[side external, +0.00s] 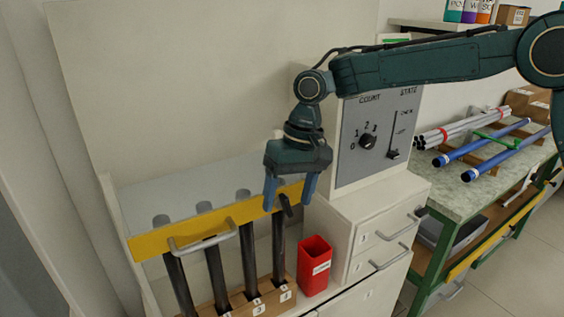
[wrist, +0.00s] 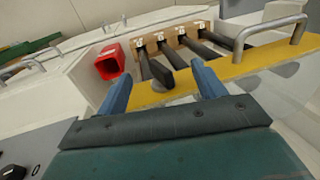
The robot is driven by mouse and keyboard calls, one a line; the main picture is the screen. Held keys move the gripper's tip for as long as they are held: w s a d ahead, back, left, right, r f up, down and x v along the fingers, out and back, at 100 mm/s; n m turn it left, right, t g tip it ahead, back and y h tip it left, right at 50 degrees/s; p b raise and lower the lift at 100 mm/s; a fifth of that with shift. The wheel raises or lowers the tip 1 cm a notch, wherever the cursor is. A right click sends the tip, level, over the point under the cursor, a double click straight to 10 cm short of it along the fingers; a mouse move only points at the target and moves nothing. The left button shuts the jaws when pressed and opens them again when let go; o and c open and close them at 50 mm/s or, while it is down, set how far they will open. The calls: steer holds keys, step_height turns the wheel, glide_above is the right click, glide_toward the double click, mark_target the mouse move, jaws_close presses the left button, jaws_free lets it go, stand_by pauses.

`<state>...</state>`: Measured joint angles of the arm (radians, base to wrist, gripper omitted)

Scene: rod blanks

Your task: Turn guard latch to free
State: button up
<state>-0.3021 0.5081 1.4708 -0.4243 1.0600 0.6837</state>
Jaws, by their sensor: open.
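The guard is a yellow bar (side external: 152,244) with a grey handle (side external: 203,240), set across a row of dark rods. It also shows in the wrist view (wrist: 262,62). The guard latch (side external: 286,206) is a short dark lever at the bar's right end, slanting relative to the bar. In the wrist view the latch (wrist: 156,72) lies between my fingertips. My gripper (side external: 290,197) points down over the latch with its blue fingers open, one on each side. Its open fingers also show in the wrist view (wrist: 160,75). I cannot tell whether either finger touches the latch.
A red bin (side external: 314,266) stands right of the rods, beside white drawers (side external: 372,240) with grey handles. Above them is a grey panel (side external: 375,115) with a count dial and a state slider. A bench (side external: 470,195) with blue and pale rods stands at the right.

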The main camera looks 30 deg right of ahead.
mark_target(287, 197)
steer(key=shift+a+h, duration=0.35)
steer(key=shift+h, duration=0.75)
steer(key=shift+r, duration=0.35)
step_height(287, 197, up, 13)
steer(key=s+d+r+t, duration=0.2)
steer(key=s+d+r, duration=0.2)
steer(key=s+d, duration=0.65)
steer(key=s+d+f+t, duration=0.2)
steer(key=s+d+f, duration=0.2)
steer(key=s+d, duration=0.4)
steer(key=shift+s+d, duration=0.35)
steer(key=shift+s, duration=0.85)
steer(key=shift+c, duration=0.4)
